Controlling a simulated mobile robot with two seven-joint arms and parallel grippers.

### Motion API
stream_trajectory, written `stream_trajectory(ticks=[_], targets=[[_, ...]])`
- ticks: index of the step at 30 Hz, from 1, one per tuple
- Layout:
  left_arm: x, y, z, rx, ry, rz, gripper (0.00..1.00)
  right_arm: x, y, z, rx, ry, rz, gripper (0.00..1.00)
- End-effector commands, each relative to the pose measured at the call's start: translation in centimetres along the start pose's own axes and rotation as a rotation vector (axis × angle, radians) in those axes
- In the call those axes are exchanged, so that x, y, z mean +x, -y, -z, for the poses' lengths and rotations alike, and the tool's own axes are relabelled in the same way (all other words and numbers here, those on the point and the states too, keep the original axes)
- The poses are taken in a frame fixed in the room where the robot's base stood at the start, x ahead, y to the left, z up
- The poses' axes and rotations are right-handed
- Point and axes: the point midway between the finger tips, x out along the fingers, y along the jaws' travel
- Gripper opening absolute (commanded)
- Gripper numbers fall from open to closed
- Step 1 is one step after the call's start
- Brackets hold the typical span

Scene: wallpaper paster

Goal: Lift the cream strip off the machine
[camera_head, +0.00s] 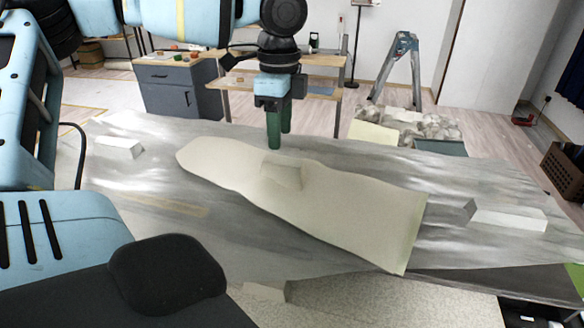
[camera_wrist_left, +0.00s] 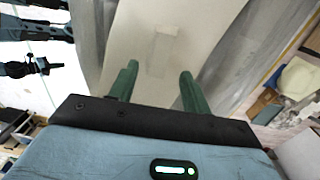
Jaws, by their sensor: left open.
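The cream strip (camera_head: 340,205) lies as a long diagonal sheet over a grey-streaked surface (camera_head: 225,225), with a rounded far-left end and a straight near-right end. A small block-shaped bump (camera_head: 282,172) shows near its middle. My left gripper (camera_head: 279,132) is above the strip's far edge, green fingers pointing down, open and empty. In the left wrist view its fingers (camera_wrist_left: 158,80) stand apart with the cream strip (camera_wrist_left: 135,45) beyond them. Whether the fingertips touch the strip cannot be told. My right gripper is not in view.
Pale blocks stand at the surface's left (camera_head: 120,147) and right (camera_head: 505,215). Behind are a grey drawer cabinet (camera_head: 180,90), a stepladder (camera_head: 400,70) and a bin of crumpled material (camera_head: 425,125). A brown crate (camera_head: 564,170) sits at the right.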

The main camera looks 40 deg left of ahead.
Motion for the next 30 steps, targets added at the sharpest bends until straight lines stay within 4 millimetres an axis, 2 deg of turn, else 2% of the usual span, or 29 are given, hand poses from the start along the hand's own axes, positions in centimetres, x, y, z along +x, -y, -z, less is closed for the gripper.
stream_trajectory(ticks=[9, 13, 17, 24, 30], targets=[[2.5, 0.0, 0.0, -0.001, 0.001, -0.003, 0.48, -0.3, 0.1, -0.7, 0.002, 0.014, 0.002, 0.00], [2.7, 0.0, 0.0, 0.000, 0.000, -0.001, 0.48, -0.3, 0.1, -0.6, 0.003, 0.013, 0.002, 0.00], [3.6, 0.1, 0.1, 0.000, 0.002, -0.001, 0.48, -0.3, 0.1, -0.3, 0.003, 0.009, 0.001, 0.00], [6.9, 0.3, 0.4, 0.000, 0.002, -0.001, 0.48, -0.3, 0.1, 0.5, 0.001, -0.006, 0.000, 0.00], [7.8, 0.3, 0.3, -0.001, 0.000, 0.001, 0.48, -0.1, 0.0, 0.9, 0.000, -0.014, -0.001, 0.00]])
